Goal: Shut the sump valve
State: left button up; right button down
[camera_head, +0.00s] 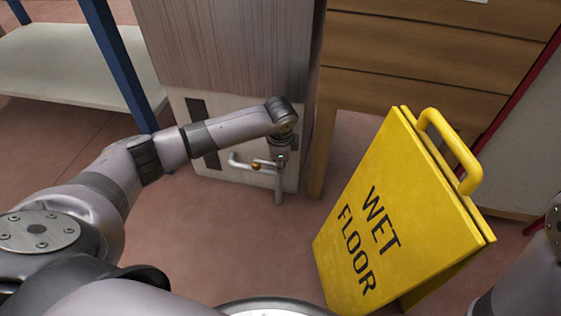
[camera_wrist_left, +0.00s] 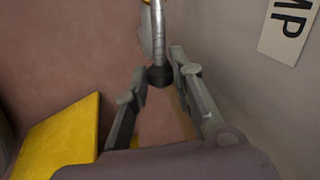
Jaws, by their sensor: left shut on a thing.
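The sump valve (camera_head: 256,165) is a small brass body on a pale bent pipe low on the front of a wood-grain cabinet. In the left wrist view its silver lever (camera_wrist_left: 158,40) ends in a dark ball knob (camera_wrist_left: 160,76). My left gripper (camera_head: 279,170) is at the lever, just right of the brass body. In the wrist view its two fingers (camera_wrist_left: 160,80) stand on either side of the knob, shut on the lever's end. The arm's wrist hides part of the lever in the head view. My right gripper is out of view.
A yellow wet-floor sign (camera_head: 375,215) stands close on the right of the valve. A blue-legged table (camera_head: 120,55) is at the left. Wooden drawers (camera_head: 420,60) are behind the sign. A plate lettered "MP" (camera_wrist_left: 287,27) is near the lever. Floor before the cabinet is clear.

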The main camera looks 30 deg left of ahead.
pick_arm(q)
grip_shut()
dwell(0.4)
